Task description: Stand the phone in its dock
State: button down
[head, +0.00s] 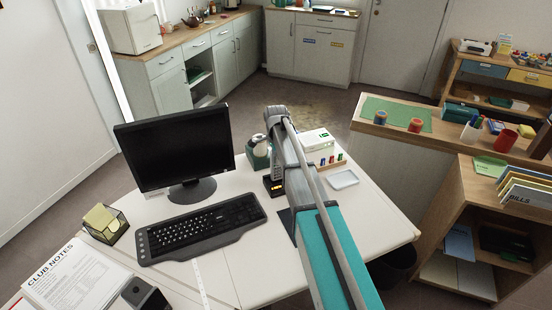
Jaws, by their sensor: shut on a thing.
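My gripper (277,168) hangs from the end of my arm over the white desk, partly hidden behind the arm. It is shut on a dark thing, which I take to be the phone; its outline is too small and covered to make out. A small black block with an orange-lit front (273,186), apparently the dock, stands on the desk right below the gripper. I cannot tell whether the held thing touches it.
A monitor (175,145) and keyboard (200,228) stand to the left. The desk's right front is clear.

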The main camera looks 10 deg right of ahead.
jog(key=shift+f+b, duration=0.9)
jog(key=shift+f, duration=0.15)
jog(key=shift+c, duration=1.5)
grip_release()
jog(key=shift+r, duration=0.15)
